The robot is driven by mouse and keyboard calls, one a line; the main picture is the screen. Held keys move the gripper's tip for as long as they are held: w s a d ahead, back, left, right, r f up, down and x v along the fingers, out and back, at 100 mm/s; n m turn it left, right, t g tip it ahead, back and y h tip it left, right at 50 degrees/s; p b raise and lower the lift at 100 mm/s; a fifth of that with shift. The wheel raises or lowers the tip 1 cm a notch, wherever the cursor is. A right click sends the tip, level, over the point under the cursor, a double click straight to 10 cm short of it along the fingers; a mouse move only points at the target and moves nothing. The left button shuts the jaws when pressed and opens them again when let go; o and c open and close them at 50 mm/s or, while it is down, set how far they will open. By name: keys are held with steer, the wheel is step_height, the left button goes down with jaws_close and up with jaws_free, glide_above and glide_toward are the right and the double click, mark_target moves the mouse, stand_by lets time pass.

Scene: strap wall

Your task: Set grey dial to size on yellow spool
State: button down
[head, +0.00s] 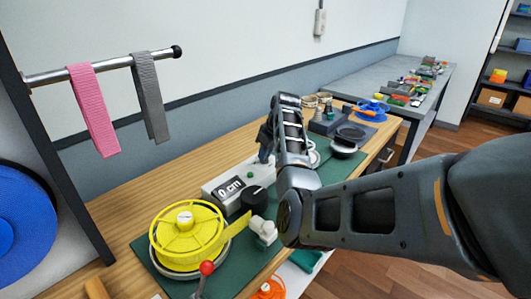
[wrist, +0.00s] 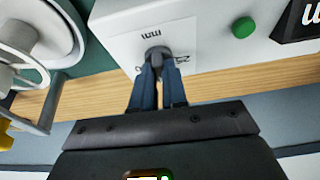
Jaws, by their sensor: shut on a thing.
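The grey dial (wrist: 154,53) is on the face of a white box (wrist: 125,25) in the wrist view. Printed marks, "mm" and a partly hidden number, surround it. My gripper (wrist: 159,72) is shut on the dial, with a finger on each side. In the head view my gripper (head: 263,157) is at the back of the white box (head: 218,190), and the dial cannot be made out. The box's display (head: 230,187) reads "0 cm". The yellow spool (head: 182,219) lies at the front left, its strap running right; I cannot read a size on it.
A green button (wrist: 243,28) is beside the dial. A red-knobbed lever (head: 206,268) stands by the spool. Pink (head: 93,108) and grey (head: 150,95) straps hang on a rail at left.

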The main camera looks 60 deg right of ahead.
steer(key=m+h, duration=0.1)
steer(key=m, duration=0.1)
steer(key=m+g+h, duration=0.1)
steer(key=m, duration=0.2)
steer(key=shift+w+a+m, duration=0.1)
steer(key=shift+a+m, duration=0.1)
steer(key=shift+m, duration=0.1)
steer(key=m+g, duration=0.1)
steer(key=m, duration=0.1)
steer(key=m+g+h, duration=0.1)
steer(key=m, duration=0.2)
steer(key=shift+w+m, duration=0.1)
steer(key=shift+m, duration=0.2)
stand_by(0.3)
steer(key=c, duration=1.2)
jaws_free()
steer(key=shift+o, duration=0.2)
steer(key=b+v, duration=0.1)
steer(key=v, duration=0.6)
steer(key=shift+a+r, duration=0.25)
steer(key=shift+r, duration=0.1)
